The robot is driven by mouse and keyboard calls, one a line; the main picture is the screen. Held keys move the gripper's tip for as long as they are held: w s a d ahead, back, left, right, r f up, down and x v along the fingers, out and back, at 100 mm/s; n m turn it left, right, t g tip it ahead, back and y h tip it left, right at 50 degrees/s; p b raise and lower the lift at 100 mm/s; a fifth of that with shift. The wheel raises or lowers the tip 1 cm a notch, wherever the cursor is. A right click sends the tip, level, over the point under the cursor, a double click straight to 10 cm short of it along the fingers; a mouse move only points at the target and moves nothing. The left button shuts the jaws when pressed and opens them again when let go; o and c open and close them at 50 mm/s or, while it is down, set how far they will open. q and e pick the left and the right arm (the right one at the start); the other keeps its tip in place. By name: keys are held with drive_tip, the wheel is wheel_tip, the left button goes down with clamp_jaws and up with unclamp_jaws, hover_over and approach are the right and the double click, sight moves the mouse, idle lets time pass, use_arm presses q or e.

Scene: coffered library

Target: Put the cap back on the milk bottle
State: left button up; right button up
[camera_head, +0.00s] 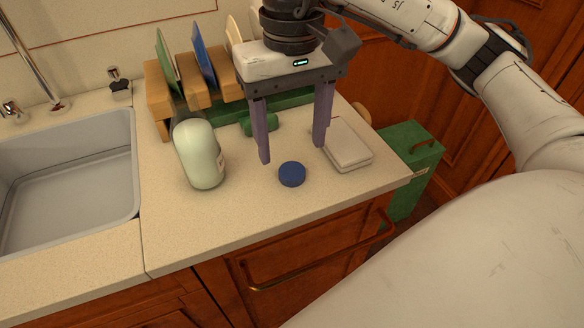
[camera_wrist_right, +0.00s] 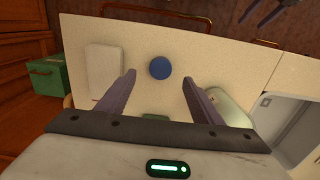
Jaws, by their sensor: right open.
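The blue cap (camera_head: 292,174) lies flat on the beige counter. My right gripper (camera_head: 292,155) is open and empty, pointing down above the counter just behind the cap. In the right wrist view the cap (camera_wrist_right: 160,67) shows ahead of the gap between the open fingers (camera_wrist_right: 158,78), touching neither. The milk bottle (camera_head: 201,154) is pale and rounded, and stands left of the right gripper. In the right wrist view the bottle (camera_wrist_right: 232,108) is partly hidden behind a finger. The bottle's top is hard to make out.
A sink (camera_head: 70,175) is at the left. A wooden rack (camera_head: 160,95) with upright plates stands behind the bottle. A green object (camera_head: 259,124) lies behind the gripper. A white flat box (camera_head: 347,146) lies right of the cap. The counter in front is clear.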

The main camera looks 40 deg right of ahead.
sight(291, 169)
drive_tip(key=shift+f, duration=0.15)
wheel_tip(291, 169, down, 5)
drive_tip(key=shift+f, duration=0.1)
idle(0.4)
drive_tip(key=c, duration=1.1)
